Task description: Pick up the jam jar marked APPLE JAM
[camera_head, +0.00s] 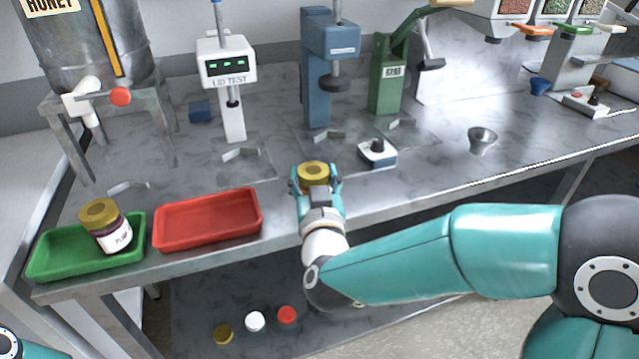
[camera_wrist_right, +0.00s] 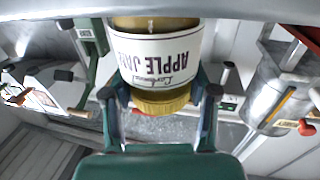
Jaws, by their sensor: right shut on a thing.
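The jam jar marked APPLE JAM (camera_wrist_right: 160,50) has a white label and a gold lid, and it appears upside down in the right wrist view. My right gripper (camera_wrist_right: 162,92) is shut on it, with one finger on each side. In the head view the jar's gold lid (camera_head: 313,170) shows between the fingers of my right gripper (camera_head: 314,184), near the bench's front edge. The gripper hides the jar's body there, and I cannot tell whether its base touches the bench. My left gripper is not in view.
An empty red tray (camera_head: 208,218) lies left of my right gripper. Behind stand the lid tester (camera_head: 227,75), a blue press (camera_head: 330,70) and a green press (camera_head: 387,85). A metal funnel (camera_head: 482,140) is right.

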